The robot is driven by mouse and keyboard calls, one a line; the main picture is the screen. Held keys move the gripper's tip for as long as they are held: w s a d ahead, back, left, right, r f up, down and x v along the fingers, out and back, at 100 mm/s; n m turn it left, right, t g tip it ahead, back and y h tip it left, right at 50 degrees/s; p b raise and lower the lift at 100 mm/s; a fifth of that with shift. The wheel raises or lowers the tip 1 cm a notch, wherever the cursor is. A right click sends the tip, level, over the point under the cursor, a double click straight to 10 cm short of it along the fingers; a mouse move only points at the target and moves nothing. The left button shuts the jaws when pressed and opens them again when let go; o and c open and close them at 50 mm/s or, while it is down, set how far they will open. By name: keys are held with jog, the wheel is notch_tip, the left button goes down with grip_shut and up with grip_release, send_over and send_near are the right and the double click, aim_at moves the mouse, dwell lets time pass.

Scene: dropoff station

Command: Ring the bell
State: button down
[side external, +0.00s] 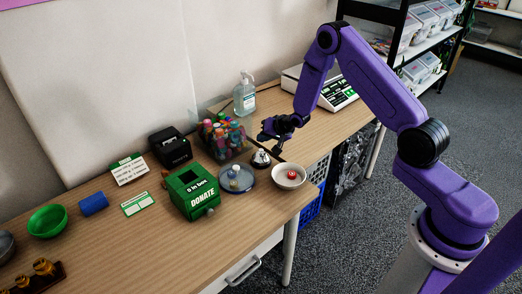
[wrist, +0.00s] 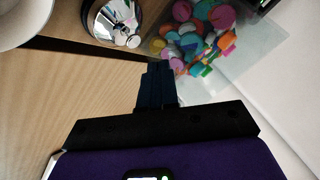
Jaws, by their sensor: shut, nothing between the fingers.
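In the wrist view the chrome bell (wrist: 112,24) is at the top, left of and beyond the fingertips, and partly cut by the frame edge. My gripper (side external: 278,149) is above the table, close to the bell and a little to its right and higher in the side view. The dark fingers of my gripper (wrist: 157,68) are together and empty in the wrist view. They appear apart from the bell.
The white bowl (side external: 289,182) with a red item and the plate (side external: 237,189) are close by. A green donation box (side external: 190,193) is left; a sanitizer bottle (side external: 244,98) and scale (side external: 340,94) are behind.

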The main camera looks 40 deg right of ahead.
jog(key=shift+f, duration=0.9)
jog(key=shift+f, duration=0.1)
dwell(1.4)
jog(key=shift+f, duration=0.3)
jog(key=shift+f, duration=0.5)
dwell(0.8)
jog(key=shift+r, duration=0.95)
jog(key=shift+r, duration=0.1)
jog(key=shift+r, duration=2.4)
